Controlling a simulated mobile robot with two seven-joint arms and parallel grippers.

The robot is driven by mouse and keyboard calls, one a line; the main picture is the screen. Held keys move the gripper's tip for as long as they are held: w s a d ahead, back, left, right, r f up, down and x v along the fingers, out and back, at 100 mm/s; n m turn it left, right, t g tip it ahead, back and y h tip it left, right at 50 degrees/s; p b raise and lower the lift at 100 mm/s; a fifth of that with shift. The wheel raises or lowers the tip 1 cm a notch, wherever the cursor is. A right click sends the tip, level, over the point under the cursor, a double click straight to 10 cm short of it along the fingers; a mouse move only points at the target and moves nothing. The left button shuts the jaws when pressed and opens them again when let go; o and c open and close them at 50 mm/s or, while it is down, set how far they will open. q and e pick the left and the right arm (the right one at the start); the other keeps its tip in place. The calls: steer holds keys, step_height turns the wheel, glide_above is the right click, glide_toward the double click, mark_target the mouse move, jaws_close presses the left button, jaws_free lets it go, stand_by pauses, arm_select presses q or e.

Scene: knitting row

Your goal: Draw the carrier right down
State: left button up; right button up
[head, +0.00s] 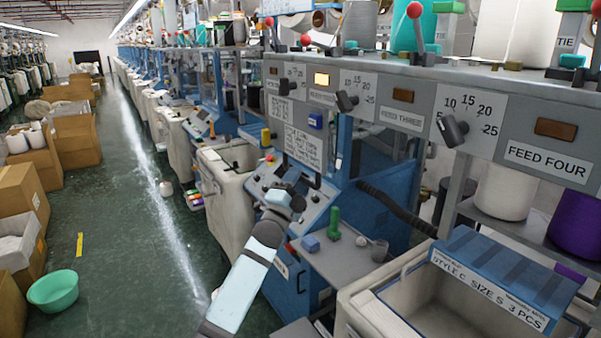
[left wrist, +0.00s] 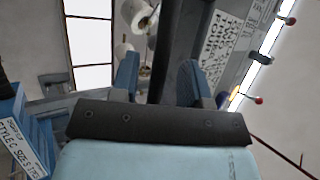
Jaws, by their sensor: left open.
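My left gripper (head: 287,194) is in front of the blue-and-grey machine's control panel (head: 302,205), its arm rising from the bottom. In the left wrist view its two blue fingers (left wrist: 157,75) stand apart, with a dark upright post (left wrist: 180,40) behind them. No part is marked as the carrier, and I cannot tell for sure which it is. A small blue block (head: 315,120) sits at the top of the white notice, above the gripper and apart from it. My right gripper is out of view.
A grey shelf (head: 345,262) holds a blue block, a green peg (head: 334,222) and a cup (head: 379,250). A beige bin (head: 362,318) with a blue lid (head: 500,270) stands at right. Black dial knobs (head: 346,101) jut out above. The green aisle floor (head: 125,220) is open.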

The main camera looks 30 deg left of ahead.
arm_select(q)
steer(key=shift+w+r, duration=0.35)
steer(key=shift+w, duration=0.25)
jaws_close()
steer(key=shift+f, duration=0.15)
